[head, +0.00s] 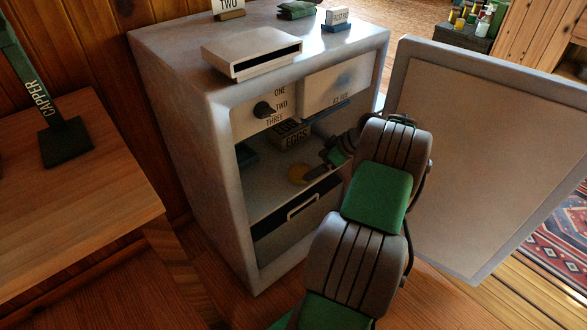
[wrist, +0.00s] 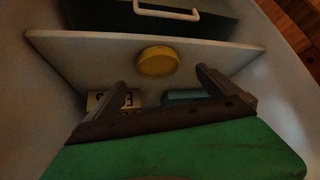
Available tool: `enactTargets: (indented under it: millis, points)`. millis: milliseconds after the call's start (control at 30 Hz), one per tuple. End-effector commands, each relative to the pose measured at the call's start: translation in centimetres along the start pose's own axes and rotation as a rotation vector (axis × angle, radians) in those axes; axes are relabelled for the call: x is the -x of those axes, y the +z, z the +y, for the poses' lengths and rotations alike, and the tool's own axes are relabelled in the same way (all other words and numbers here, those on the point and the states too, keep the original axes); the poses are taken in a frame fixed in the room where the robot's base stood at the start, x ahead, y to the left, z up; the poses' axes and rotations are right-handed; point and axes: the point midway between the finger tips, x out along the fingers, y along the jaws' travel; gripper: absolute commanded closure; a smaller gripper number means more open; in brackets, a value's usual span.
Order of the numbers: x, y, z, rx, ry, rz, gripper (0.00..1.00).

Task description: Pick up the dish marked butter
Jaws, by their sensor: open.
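No label reading butter is legible in either view. Inside the open fridge (head: 170,110), a dark teal dish (head: 246,156) sits at the left, partly in shadow; a teal shape, apparently the same dish, shows in the wrist view (wrist: 187,95) with its marking unreadable. A yellow round thing (head: 299,174) lies near the shelf's front edge and also shows in the wrist view (wrist: 158,61). My gripper (head: 332,153) reaches into the fridge from the right. In the wrist view its fingers (wrist: 163,80) are apart with nothing held between them.
A box marked EGGS (head: 296,141) stands deeper on the shelf (head: 270,195). A drawer with a pale handle (head: 302,207) lies below. A freezer panel and dial (head: 264,109) are above. The open door (head: 490,150) stands at the right.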

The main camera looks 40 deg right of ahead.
Motion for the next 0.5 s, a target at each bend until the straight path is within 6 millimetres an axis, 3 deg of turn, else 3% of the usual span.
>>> enactTargets:
  millis: [267, 500]
  points:
    - [-3.0, 0.9, 0.6, -0.013, 0.009, 0.000, 0.00]
    - [-7.0, 0.9, 0.9, -0.013, 0.009, 0.000, 0.00]
